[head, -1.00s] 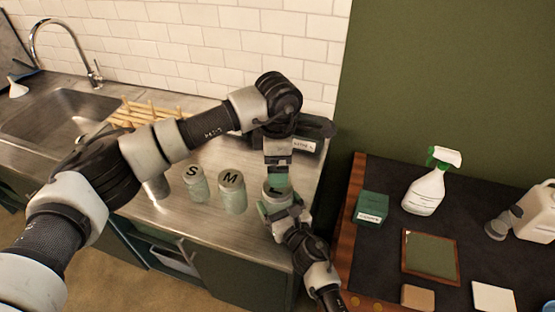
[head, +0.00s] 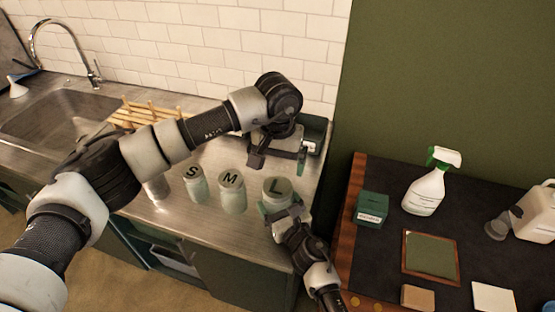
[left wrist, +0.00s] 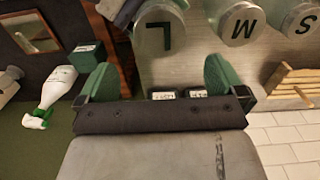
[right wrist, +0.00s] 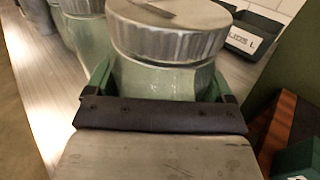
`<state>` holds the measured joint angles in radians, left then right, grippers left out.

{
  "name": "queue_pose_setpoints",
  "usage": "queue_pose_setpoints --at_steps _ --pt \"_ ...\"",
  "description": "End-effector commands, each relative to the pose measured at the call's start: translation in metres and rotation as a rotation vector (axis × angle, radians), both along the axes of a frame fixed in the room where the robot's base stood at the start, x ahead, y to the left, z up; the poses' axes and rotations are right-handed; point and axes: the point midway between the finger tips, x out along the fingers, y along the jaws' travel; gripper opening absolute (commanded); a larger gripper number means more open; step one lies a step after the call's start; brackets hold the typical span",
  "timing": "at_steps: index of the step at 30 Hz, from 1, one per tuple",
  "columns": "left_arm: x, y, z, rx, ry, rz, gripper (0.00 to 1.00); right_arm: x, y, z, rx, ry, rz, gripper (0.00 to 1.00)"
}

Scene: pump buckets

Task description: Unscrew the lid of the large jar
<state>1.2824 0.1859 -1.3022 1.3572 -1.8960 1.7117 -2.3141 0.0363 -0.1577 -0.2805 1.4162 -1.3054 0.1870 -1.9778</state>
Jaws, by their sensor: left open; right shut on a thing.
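The large jar is pale green glass with a grey metal lid marked L (head: 278,189); the lid sits on top of the jar. The jar body (right wrist: 160,80) fills the right wrist view, with the ribbed lid (right wrist: 170,30) on it. My right gripper (head: 281,208) is shut around the jar body below the lid, from the front. My left gripper (head: 280,163) is open and empty, above and behind the jar. In the left wrist view its green fingers (left wrist: 161,78) are spread wide, with the L lid (left wrist: 160,28) beyond them.
Jars marked M (head: 232,190) and S (head: 195,184) stand to the left on the steel counter. A dark tray with a LIDS label (right wrist: 240,38) is behind the jar. A wooden rack (head: 140,113) lies near the sink. A spray bottle (head: 427,185) stands on the dark table at right.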

Motion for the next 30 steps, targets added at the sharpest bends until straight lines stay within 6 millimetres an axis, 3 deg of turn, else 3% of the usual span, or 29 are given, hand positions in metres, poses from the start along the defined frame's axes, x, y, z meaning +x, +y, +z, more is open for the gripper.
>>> queue_pose_setpoints --at_steps 5,18,30 --pt "0.0 0.0 -0.011 0.0 0.001 -0.035 0.98 0.0 0.0 0.0 0.001 0.0 0.0 0.17" --pt "0.0 0.0 -0.073 0.0 0.002 -0.032 0.98 0.0 0.0 0.0 0.001 0.0 0.0 0.17" --pt "0.0 0.0 -0.08 0.0 0.0 -0.032 0.98 0.0 0.0 0.0 0.001 0.0 0.0 0.17"
